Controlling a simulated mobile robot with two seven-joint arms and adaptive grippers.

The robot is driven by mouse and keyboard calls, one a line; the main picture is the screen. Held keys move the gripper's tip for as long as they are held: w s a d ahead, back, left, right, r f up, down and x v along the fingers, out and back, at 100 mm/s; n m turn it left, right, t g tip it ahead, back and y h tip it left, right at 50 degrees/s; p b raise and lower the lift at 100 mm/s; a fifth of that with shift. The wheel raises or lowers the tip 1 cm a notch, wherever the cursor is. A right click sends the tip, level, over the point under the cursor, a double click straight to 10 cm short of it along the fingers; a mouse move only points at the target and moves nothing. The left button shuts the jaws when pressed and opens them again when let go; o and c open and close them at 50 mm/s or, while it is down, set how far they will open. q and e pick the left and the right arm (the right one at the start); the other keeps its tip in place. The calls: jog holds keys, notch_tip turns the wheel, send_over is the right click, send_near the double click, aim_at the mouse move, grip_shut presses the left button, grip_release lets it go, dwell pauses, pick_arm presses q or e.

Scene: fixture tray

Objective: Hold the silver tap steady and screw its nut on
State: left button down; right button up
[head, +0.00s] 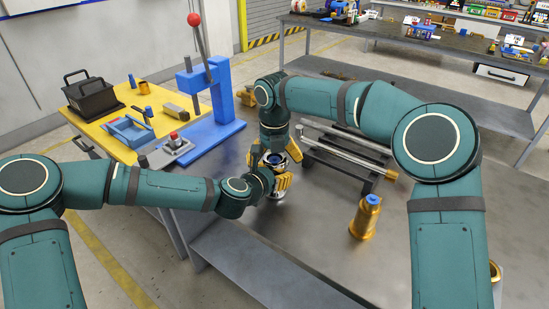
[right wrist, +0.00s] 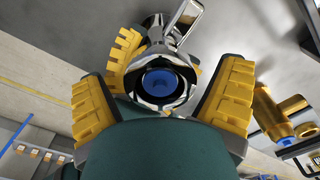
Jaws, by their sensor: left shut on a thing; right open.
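The silver tap (head: 277,194) is upright above the grey metal table, mostly hidden by my grippers. In the right wrist view the tap (right wrist: 187,20) shows its lever, with a shiny ring-shaped nut (right wrist: 178,104) around a blue centre at its near end. I cannot tell how far the nut is threaded on. My left gripper (head: 281,182) reaches in from the left and is shut on the tap; one yellow finger shows beside it in the right wrist view. My right gripper (right wrist: 162,78) points down from above, its yellow fingers open on both sides of the nut, with gaps.
A brass tap with a blue top (head: 366,217) stands on the table to the right. A dark rack with silver bars (head: 345,150) lies behind. A yellow bench (head: 105,125) with a blue press (head: 215,100) is at left. The table's front is mostly clear.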

jog(key=c, duration=1.3)
jog(key=shift+m, duration=1.6)
jog(key=shift+c, duration=0.2)
jog(key=o, duration=1.3)
jog(key=shift+r, duration=0.1)
jog(key=shift+r, duration=2.2)
jog(key=shift+o, duration=0.2)
jog(key=shift+r+n, duration=1.6)
jog(key=shift+r, duration=0.15)
